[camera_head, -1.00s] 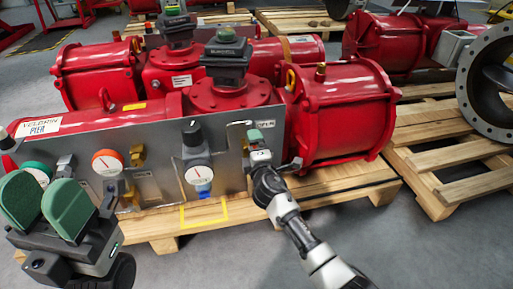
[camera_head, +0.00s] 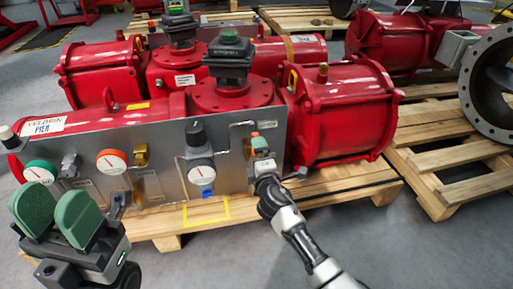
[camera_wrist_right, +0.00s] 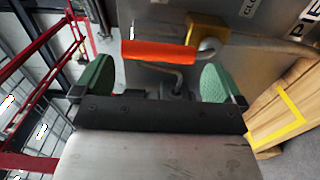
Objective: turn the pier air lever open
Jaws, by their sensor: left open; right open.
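The lever with its orange handle (camera_wrist_right: 158,54) lies across the right wrist view, in front of a brass-coloured block on the grey panel. In the head view only a small orange bit (camera_head: 254,134) shows beside my right gripper (camera_head: 261,146). In the right wrist view the green fingers of that gripper (camera_wrist_right: 157,82) stand wide apart, one at each side near the handle ends. The handle is between or just beyond the fingertips; contact cannot be told. My left gripper (camera_head: 57,216) is open and empty at the lower left, in front of the panel.
The grey panel (camera_head: 231,182) carries gauges, including an orange-ringed one (camera_head: 111,162), and a regulator (camera_head: 199,160). Red actuators (camera_head: 345,110) stand behind it on a wooden pallet (camera_head: 340,185). A flanged pipe (camera_head: 490,85) is at the right. The floor in front is clear.

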